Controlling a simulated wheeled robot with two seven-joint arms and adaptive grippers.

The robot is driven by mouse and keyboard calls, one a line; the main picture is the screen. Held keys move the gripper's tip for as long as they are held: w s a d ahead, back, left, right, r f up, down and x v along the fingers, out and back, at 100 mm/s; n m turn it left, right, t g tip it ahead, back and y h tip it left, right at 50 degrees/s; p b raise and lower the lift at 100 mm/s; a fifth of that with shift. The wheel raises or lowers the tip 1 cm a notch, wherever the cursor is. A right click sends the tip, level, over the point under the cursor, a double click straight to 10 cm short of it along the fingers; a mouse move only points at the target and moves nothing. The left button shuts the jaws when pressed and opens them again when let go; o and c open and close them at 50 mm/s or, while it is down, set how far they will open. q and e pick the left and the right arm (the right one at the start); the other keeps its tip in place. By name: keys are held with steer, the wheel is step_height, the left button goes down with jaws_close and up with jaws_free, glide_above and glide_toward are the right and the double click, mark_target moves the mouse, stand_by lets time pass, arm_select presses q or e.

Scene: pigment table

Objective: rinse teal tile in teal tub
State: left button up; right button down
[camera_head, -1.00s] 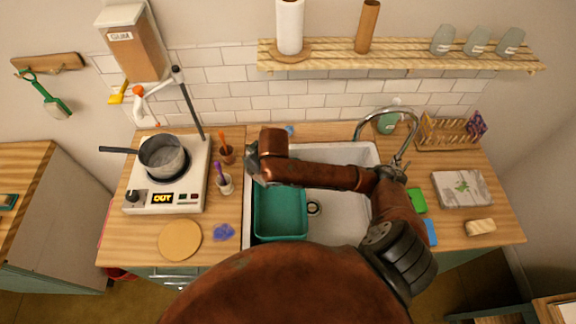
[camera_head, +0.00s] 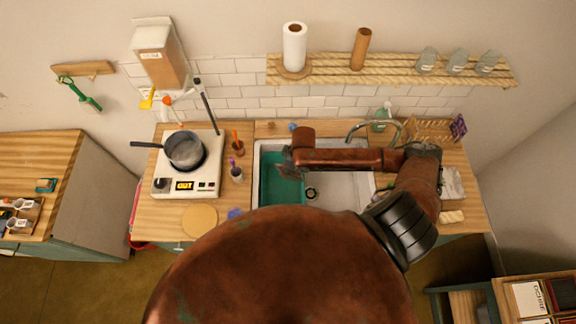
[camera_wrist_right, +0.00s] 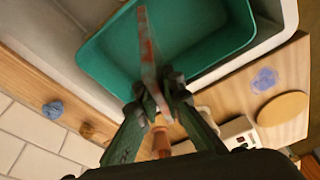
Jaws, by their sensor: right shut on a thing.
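The teal tub (camera_head: 283,191) sits in the left part of the white sink. It fills the upper middle of the right wrist view (camera_wrist_right: 205,45). My right gripper (camera_head: 287,165) is over the back part of the tub, pointing down. In the right wrist view its fingers (camera_wrist_right: 158,98) are shut on a thin flat tile (camera_wrist_right: 147,50), seen nearly edge-on, pale with reddish streaks. Its face colour is not clear. It stands out from the fingertips across the tub; I cannot tell whether it touches the tub floor. My left gripper is not in view.
The sink (camera_head: 340,190) has a drain and a curved tap (camera_head: 375,127) behind. A hot plate with a pot (camera_head: 184,149) and brush cups (camera_head: 237,174) stand left of the sink. A round board (camera_head: 200,218) lies in front. A blue sponge-like lump (camera_wrist_right: 53,109) lies near the wall.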

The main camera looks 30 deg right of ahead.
steer(key=shift+s+b+x, duration=0.2)
steer(key=shift+b+x, duration=0.1)
steer(key=shift+x, duration=0.9)
step_height(320, 180, down, 2)
steer(key=shift+d+f+b, duration=0.1)
steer(key=shift+d+b, duration=0.05)
steer(key=shift+b, duration=0.7)
steer(key=b+x, duration=0.4)
steer(key=s+d+b+x, duration=0.1)
steer(key=b+x, duration=0.3)
steer(key=b, duration=0.1)
steer(key=s+b+x, duration=0.1)
steer(key=b+x, duration=0.3)
steer(key=b, duration=0.1)
steer(key=shift+s+d+f, duration=0.1)
steer(key=shift+d+f, duration=0.15)
steer(key=shift+f, duration=0.1)
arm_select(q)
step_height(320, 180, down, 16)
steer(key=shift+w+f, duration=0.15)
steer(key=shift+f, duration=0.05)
